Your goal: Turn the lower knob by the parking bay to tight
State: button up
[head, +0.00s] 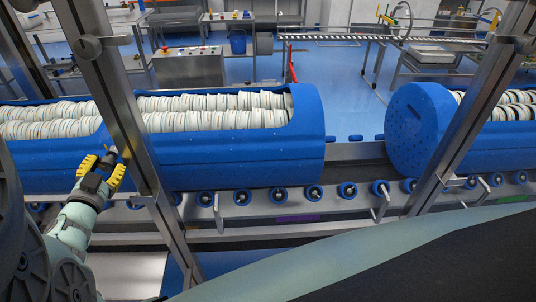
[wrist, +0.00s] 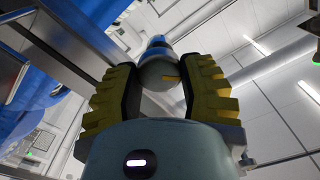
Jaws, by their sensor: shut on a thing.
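My gripper (head: 102,166) is at the left of the head view, beside a slanted metal post (head: 122,110). Its yellow ribbed fingers also show in the wrist view (wrist: 163,84). They are shut on a round grey knob (wrist: 155,75), one finger on each side.
Two blue tubs filled with rows of pale discs lie on a roller conveyor, one behind my gripper (head: 240,158) and one at the right (head: 410,130). A second metal post (head: 470,100) slants at the right. A red lever (head: 291,66) stands behind the conveyor.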

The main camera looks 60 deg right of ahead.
jog(key=m+b, duration=0.1)
jog(key=m, duration=0.1)
jog(key=m+b, duration=0.3)
jog(key=b, duration=0.1)
jog(key=shift+s+d+f+m, duration=0.1)
jog(key=shift+f+m, duration=0.25)
jog(key=shift+m, duration=0.05)
jog(key=m+b, duration=0.3)
jog(key=shift+r+b, duration=0.2)
jog(key=shift+b, duration=0.2)
jog(key=shift+m, duration=0.3)
jog(key=o, duration=1.2)
jog(key=shift+v, duration=6.05)
